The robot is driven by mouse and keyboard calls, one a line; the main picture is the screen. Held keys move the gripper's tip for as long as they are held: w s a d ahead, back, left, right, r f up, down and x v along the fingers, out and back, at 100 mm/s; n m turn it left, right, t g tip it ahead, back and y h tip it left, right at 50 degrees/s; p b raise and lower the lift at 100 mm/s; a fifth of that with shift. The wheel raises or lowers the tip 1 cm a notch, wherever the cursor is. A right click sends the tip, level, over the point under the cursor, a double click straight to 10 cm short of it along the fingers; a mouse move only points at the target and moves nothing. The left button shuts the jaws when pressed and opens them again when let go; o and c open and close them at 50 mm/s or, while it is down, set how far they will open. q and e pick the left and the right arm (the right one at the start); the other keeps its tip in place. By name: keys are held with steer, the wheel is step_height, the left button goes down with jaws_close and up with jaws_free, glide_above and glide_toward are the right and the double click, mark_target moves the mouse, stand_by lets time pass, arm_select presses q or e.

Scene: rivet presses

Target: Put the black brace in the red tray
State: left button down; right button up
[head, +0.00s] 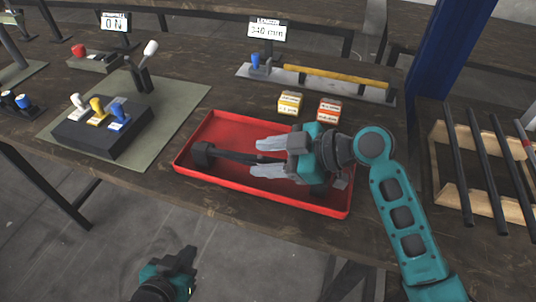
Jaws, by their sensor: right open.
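The red tray (232,129) sits on the brown wooden table. The black brace (205,154) shows inside the tray's outline, its thick end at the left and its thin shaft running right between my fingers. Its right part is hidden by my gripper. My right gripper (262,157) is over the tray, with its two grey fingers spread apart on either side of the shaft. I cannot tell whether a finger touches the brace. My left gripper (180,265) is low at the bottom of the view, off the table's front edge, and its fingers do not show clearly.
A yellow box (289,103) and a red-orange box (328,110) stand just behind the tray. A fixture with a yellow bar (337,76) lies farther back. A dark lever block (103,131) is on a green mat (178,110) at left. A wooden rack (447,186) stands at right.

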arm_select(q)
steer(key=shift+s+f, duration=0.15)
steer(key=shift+s, duration=0.05)
arm_select(e)
steer(key=v, duration=1.2)
